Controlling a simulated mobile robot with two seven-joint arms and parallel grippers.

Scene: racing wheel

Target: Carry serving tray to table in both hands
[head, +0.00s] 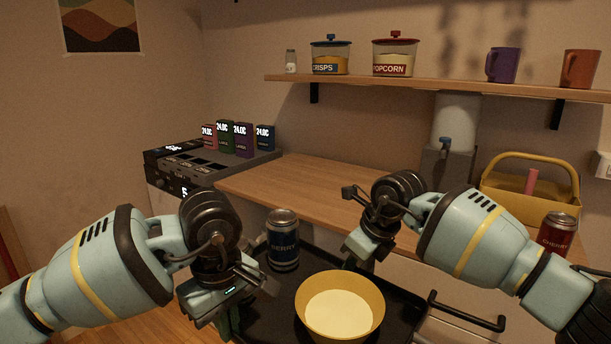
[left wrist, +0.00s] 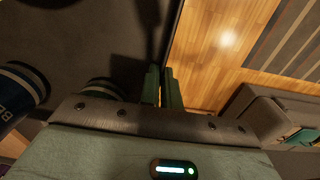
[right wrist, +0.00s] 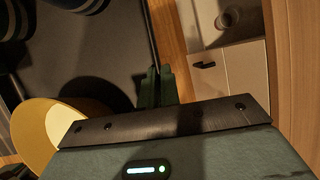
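The serving tray (head: 405,305) is black and holds a blue can (head: 283,240) and a yellow bowl (head: 367,299) with pale contents. Both stand upright. My left gripper (left wrist: 161,88) is at the tray's left edge, its green fingers close together with the rim between them. My right gripper (right wrist: 158,86) is at the far right edge, its fingers likewise closed around the rim. In the head view both sets of fingertips are mostly hidden by the gripper bodies. In the left wrist view a second blue-and-white object (left wrist: 103,88) is partly hidden.
A wooden counter (head: 300,185) lies beyond the tray, with a dark machine (head: 190,165) and small boxes at its left. A yellow basket (head: 530,190) and a red can (head: 557,232) stand at right. A black handle (head: 466,311) sits on a pale cabinet front. A shelf (head: 440,88) runs above.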

